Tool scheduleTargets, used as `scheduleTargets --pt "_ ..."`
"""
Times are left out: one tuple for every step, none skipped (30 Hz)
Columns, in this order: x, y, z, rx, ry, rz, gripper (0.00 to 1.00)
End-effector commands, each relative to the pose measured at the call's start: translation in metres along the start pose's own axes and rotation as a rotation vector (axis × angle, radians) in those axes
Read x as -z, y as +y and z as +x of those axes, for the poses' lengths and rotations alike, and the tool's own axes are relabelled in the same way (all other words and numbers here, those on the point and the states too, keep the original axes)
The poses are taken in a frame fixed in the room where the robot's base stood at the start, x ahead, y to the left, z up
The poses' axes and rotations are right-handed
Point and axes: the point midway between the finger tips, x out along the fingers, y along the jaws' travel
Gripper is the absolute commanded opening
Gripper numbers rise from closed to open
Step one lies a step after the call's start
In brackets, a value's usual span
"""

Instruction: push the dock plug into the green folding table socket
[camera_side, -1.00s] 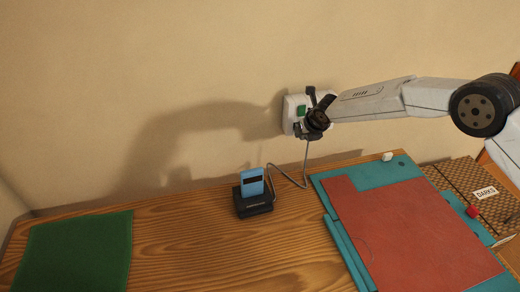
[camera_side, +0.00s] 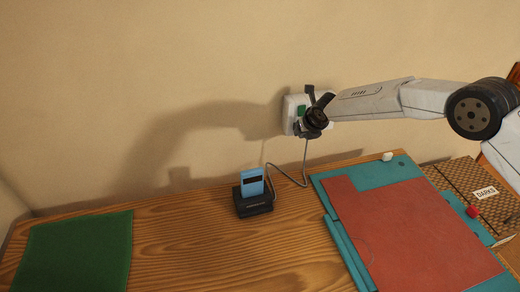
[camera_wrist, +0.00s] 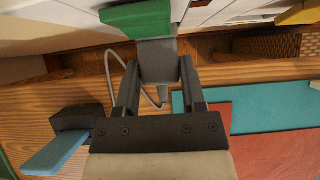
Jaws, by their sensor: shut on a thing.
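My gripper (camera_wrist: 158,64) is shut on the grey dock plug (camera_wrist: 158,60), with one finger on each side of it. In the side view my gripper (camera_side: 312,124) is close against the wall plate and hides most of the plug. The green socket (camera_wrist: 137,18) is straight ahead of the plug in the wrist view. The plug's front end meets or overlaps the green socket's lower edge there; I cannot tell how deep it is. In the side view the green socket (camera_side: 301,111) shows on the white wall plate (camera_side: 289,108). A grey cable (camera_side: 304,165) hangs from the plug.
The cable runs to a black dock (camera_side: 254,206) holding a blue device (camera_side: 251,183) on the wooden table (camera_side: 200,250). A teal and red board (camera_side: 400,225) lies right, a green mat (camera_side: 78,250) left. A yellow part (camera_wrist: 300,13) shows at upper right.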

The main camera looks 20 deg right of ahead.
Motion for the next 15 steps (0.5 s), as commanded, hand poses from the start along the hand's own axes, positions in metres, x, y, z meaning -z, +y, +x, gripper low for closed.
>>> scheduleTargets --pt "-0.0004 -0.0002 0.0004 0.0 0.0 0.0 0.0" --pt "-0.0006 -0.0002 0.0006 0.0 0.0 0.0 0.0" --pt "-0.0009 -0.0002 0.0008 0.0 0.0 0.0 0.0" --pt "-0.001 -0.0002 0.001 0.0 0.0 0.0 0.0" --pt "-0.0013 -0.0002 0.0011 0.0 0.0 0.0 0.0" --pt "-0.0016 -0.0002 0.0013 0.001 0.0 0.0 0.0" --pt "-0.0018 -0.0002 0.0015 0.001 0.0 0.0 0.0" --pt "-0.0021 -0.0002 0.0016 0.001 0.0 0.0 0.0" --pt "-0.0024 -0.0002 0.0018 0.001 0.0 0.0 0.0" --pt "-0.0027 -0.0002 0.002 0.001 0.0 0.0 0.0" --pt "-0.003 -0.0002 0.0021 0.0 0.0 0.0 0.0" --pt "-0.0033 -0.0003 0.0024 0.0 -0.001 0.0 0.0" --pt "-0.0035 -0.0002 0.0025 0.0 -0.001 0.0 0.0" --pt "-0.0038 -0.0003 0.0026 0.0 -0.001 0.0 0.0" --pt "-0.0041 -0.0003 0.0028 0.0 -0.001 0.0 0.0"
